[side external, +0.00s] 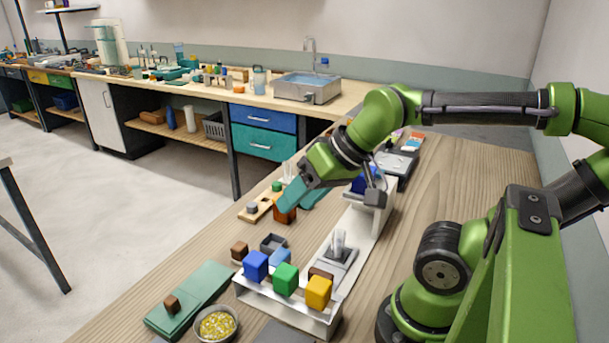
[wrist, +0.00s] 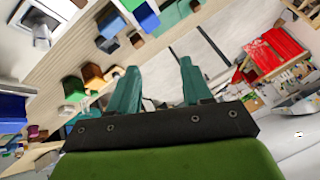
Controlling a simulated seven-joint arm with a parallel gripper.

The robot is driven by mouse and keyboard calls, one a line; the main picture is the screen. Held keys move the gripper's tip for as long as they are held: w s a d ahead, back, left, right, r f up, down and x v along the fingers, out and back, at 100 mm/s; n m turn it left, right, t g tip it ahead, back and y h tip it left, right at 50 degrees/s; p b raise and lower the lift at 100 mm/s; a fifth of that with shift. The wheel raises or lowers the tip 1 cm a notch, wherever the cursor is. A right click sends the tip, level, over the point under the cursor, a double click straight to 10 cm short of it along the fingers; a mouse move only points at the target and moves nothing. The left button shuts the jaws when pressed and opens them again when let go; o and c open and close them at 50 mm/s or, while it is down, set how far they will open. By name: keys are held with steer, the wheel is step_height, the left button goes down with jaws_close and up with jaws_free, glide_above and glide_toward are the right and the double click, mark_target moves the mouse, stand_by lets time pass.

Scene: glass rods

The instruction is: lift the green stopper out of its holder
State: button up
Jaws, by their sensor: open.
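A small green stopper (side external: 277,186) stands at the far end of a low wooden holder (side external: 263,208), which also bears a grey stopper (side external: 252,207). My gripper (side external: 288,203) has teal fingers and hangs tilted just right of the holder, overlapping a brown-orange block (side external: 284,216) in the side view. In the wrist view my gripper (wrist: 157,67) has its two fingers spread, with nothing held between them. The exact gap between fingers and stopper cannot be told.
Nearer the camera, a white rack (side external: 290,304) bears blue, green and yellow blocks. A teal mat (side external: 190,300) with a brown block, a bowl of yellow bits (side external: 217,324) and a grey tray (side external: 272,243) lie near. A white stand (side external: 372,215) is right of my gripper.

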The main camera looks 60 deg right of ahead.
steer(key=shift+o, duration=1.4)
steer(key=g+h, duration=0.3)
glide_above(277, 183)
steer(key=s+a, duration=0.2)
steer(key=s, duration=0.4)
step_height(277, 183, down, 7)
steer(key=shift+n, duration=0.5)
steer(key=x, duration=1.6)
steer(key=shift+d+f, duration=0.25)
